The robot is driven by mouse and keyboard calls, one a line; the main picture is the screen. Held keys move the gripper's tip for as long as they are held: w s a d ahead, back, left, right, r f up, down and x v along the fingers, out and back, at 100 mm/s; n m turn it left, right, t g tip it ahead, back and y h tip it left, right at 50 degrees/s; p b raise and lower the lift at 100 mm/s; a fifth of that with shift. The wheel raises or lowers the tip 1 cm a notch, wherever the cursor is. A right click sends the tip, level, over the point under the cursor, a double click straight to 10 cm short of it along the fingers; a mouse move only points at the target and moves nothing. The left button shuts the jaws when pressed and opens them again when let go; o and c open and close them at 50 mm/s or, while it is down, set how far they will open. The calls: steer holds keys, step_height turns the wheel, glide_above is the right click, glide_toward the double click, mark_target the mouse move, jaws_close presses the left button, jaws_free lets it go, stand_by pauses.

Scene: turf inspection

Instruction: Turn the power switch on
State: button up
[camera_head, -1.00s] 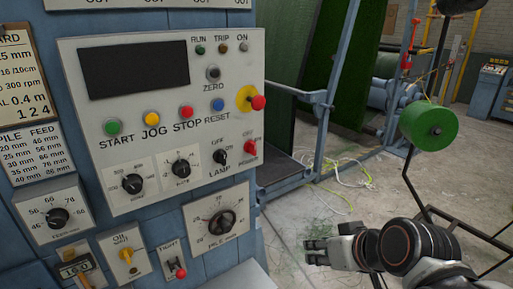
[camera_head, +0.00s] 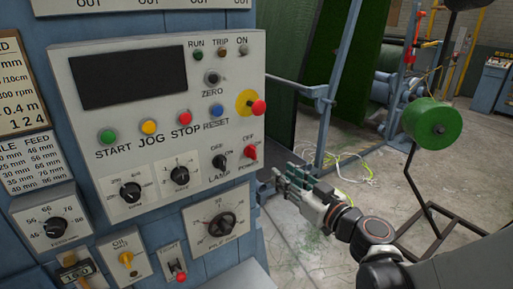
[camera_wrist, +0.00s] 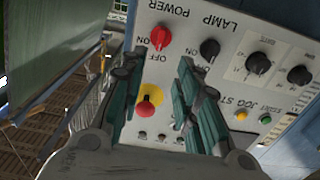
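The power switch (camera_head: 250,152) is a red rotary knob at the right edge of the light grey control panel (camera_head: 85,125). Its handle stands about upright, in line with the OFF mark. In the wrist view the power switch (camera_wrist: 160,38) appears upside down, beyond the fingertips. My gripper (camera_head: 285,176) is to the right of and a little below the switch, apart from the panel. In the wrist view my gripper (camera_wrist: 159,68) has its two green-grey fingers spread with nothing between them touching.
A red emergency button (camera_head: 258,107) on a yellow disc sits just above the switch, and the black lamp knob (camera_head: 220,162) to its left. A blue metal frame (camera_head: 325,110) stands behind my gripper. A green spool (camera_head: 430,122) stands at right. Open floor lies between.

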mark_target(256, 154)
steer(key=b+x, duration=0.1)
steer(key=x, duration=1.2)
steer(key=shift+w+a+b, duration=0.2)
steer(key=shift+a+b, duration=0.05)
steer(key=shift+b, duration=0.05)
jaws_close()
